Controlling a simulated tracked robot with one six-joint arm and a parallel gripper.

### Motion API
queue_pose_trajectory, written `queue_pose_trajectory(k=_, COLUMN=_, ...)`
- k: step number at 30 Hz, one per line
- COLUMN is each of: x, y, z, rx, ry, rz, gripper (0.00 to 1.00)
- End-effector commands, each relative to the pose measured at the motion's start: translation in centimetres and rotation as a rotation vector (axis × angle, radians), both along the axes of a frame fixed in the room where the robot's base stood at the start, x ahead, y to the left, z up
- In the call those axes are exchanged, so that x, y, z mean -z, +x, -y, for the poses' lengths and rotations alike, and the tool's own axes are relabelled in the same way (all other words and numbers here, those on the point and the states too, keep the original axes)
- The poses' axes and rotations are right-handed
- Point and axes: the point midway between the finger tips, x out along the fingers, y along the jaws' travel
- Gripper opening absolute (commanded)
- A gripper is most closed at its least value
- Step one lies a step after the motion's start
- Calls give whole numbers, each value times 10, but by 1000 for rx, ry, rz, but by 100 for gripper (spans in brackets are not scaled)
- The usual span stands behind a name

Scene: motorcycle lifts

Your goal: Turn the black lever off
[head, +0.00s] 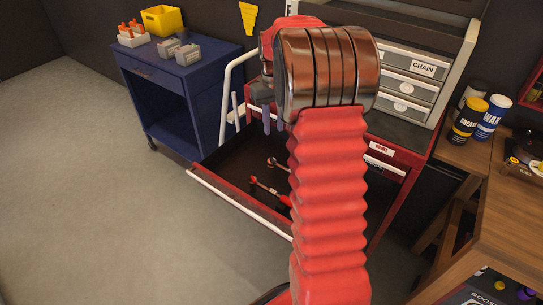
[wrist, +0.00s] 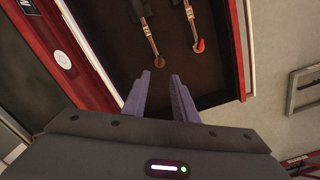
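I cannot pick out a black lever in either view. My gripper (head: 266,118) is partly hidden behind my red arm in the head view, above the open drawer of the red cabinet. In the wrist view my gripper (wrist: 160,76) shows two purple fingers, apart with nothing between them. They point toward the open drawer (wrist: 215,98), where two tools with metal shafts (wrist: 150,38) and red parts lie. The fingers do not appear to touch the tools.
The drawer (head: 240,203) sticks out from the red cabinet (head: 405,158). A blue cart (head: 185,95) with a yellow bin (head: 161,20) stands at left. A wooden bench (head: 510,215) with cans stands at right. Grey floor at left is clear. A grey framed panel (wrist: 288,95) shows at wrist-view right.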

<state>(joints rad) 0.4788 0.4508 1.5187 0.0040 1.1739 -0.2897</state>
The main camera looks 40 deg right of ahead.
Motion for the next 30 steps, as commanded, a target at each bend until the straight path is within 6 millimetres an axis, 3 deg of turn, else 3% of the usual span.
queue_pose_trajectory(k=8, x=0, y=0, z=-1, rx=0, ry=0, rz=0, gripper=26)
queue_pose_trajectory(k=14, x=12, y=0, z=-1, rx=0, ry=0, rz=-1, gripper=26)
queue_pose_trajectory(k=30, x=92, y=-1, z=-2, rx=-1, ry=2, rz=-3, gripper=26)
